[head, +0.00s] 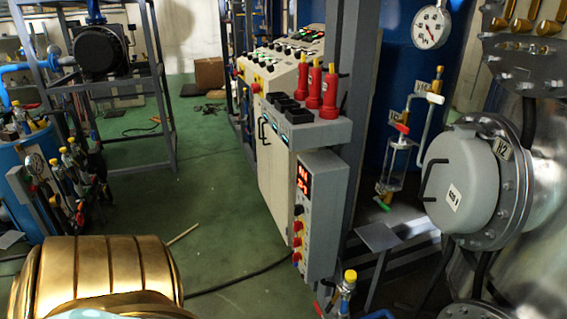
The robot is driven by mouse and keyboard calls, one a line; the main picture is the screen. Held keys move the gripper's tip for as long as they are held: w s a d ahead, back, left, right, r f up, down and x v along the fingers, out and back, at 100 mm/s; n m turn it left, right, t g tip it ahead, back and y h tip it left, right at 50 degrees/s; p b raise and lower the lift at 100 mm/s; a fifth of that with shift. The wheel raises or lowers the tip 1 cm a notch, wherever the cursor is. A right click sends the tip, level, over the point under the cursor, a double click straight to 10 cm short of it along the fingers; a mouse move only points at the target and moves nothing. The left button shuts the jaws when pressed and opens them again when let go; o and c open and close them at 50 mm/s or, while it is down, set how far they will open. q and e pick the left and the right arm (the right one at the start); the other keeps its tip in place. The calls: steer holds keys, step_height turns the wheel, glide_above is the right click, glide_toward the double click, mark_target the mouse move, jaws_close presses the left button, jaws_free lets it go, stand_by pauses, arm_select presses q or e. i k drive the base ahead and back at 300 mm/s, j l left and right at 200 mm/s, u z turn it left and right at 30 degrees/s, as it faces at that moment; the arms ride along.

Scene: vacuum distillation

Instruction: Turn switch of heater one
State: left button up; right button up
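A grey control box (324,215) hangs on the side of a cabinet, right of the middle in the head view. Its narrow front carries a red lit display (304,180) whose digits are too small to read surely. Below the display is a column of switches, with a dark knob near the top and several red knobs (297,226) under it. Labels beside them cannot be read, so I cannot tell which switch is that of heater one, nor how it is set. Neither gripper shows in this view.
A round flanged vessel cover (456,182) is on the right. The green floor (190,190) left of the cabinet is mostly clear.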

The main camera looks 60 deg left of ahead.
mark_target(298, 226)
steer(key=u, duration=1.5)
